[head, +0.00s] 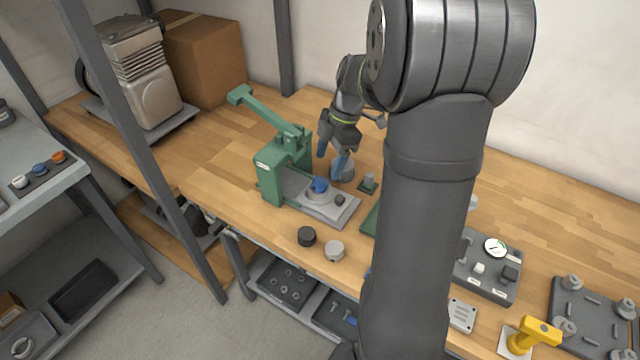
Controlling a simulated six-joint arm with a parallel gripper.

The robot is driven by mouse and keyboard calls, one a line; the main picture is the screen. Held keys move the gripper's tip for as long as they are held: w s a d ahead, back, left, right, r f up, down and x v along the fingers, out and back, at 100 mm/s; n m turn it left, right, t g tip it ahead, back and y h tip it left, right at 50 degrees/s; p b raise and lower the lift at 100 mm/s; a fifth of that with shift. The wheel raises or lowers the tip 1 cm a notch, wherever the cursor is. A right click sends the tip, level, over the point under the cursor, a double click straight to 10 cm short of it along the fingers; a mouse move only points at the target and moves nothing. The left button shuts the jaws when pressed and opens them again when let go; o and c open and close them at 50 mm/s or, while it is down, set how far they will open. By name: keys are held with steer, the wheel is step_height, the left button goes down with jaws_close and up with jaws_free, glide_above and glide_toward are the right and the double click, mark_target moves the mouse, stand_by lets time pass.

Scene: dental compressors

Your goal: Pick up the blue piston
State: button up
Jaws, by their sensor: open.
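A blue piece (319,185), which looks like the blue piston, sits on a round grey seat on the base plate of the green press (270,175). My gripper (328,167) has blue fingers and points down just above and behind this blue piece. Another small blue piece (40,169) lies in a row on the left side bench, between a white and an orange one.
The green press lever rises left of my gripper. A black cap (307,237) and a grey cap (335,250) stand at the table's front edge. A gauge box (484,266) and yellow tool (535,333) are at right. My arm hides the middle right.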

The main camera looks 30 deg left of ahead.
mark_target(320, 180)
steer(key=x, duration=0.5)
steer(key=shift+s+a+f, duration=0.15)
steer(key=shift+s+f, duration=0.1)
steer(key=shift+s, duration=0.05)
steer(key=c, duration=1.2)
